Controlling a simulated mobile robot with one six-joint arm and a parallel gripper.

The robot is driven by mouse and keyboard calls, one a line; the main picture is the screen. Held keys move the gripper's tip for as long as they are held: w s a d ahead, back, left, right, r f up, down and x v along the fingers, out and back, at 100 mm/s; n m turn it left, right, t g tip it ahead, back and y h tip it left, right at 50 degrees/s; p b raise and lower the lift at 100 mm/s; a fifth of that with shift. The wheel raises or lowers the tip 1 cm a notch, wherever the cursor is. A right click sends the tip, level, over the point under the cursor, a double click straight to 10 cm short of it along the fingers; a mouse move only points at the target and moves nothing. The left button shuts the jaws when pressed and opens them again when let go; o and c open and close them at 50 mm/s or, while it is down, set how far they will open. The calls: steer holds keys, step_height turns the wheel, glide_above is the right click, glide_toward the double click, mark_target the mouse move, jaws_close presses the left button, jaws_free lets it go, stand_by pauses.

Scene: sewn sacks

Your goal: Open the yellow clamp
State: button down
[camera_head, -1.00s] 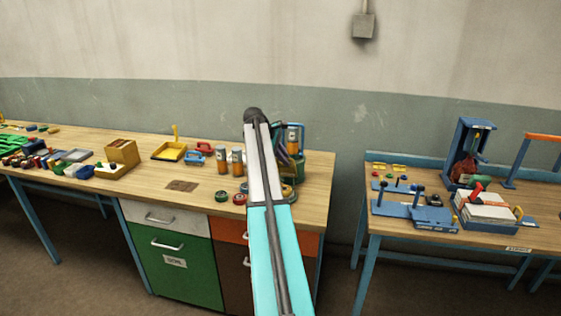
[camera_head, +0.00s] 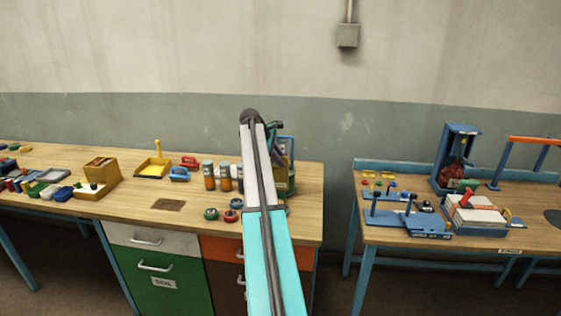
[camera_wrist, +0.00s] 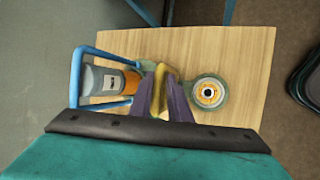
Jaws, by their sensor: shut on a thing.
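In the wrist view, my gripper (camera_wrist: 164,92) has its purple fingers closed around a yellow piece (camera_wrist: 162,75). I cannot tell for sure whether this piece is the yellow clamp; the fingers hide its lower part. A grey and orange bottle (camera_wrist: 108,81) in a blue frame (camera_wrist: 76,78) is just left of the fingers. A round green part with a yellow ring (camera_wrist: 209,92) is just right of them. A small yellow arch (camera_head: 507,215) stands beside a white stack on the right bench.
The left bench (camera_head: 120,215) holds orange and grey bottles (camera_head: 209,176), a yellow tray (camera_head: 153,168) and several small parts. The right bench (camera_head: 375,222) carries blue fixtures (camera_head: 415,222) and a blue press (camera_head: 455,150). A gap separates the benches.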

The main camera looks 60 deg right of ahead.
steer(key=shift+w+d+r, duration=0.1)
steer(key=shift+d, duration=0.05)
steer(key=c, duration=1.8)
jaws_free()
steer(key=shift+w+a+r, duration=0.15)
steer(key=shift+a+r, duration=0.1)
steer(key=b+v, duration=0.4)
steer(key=v, duration=0.9)
steer(key=shift+s, duration=0.2)
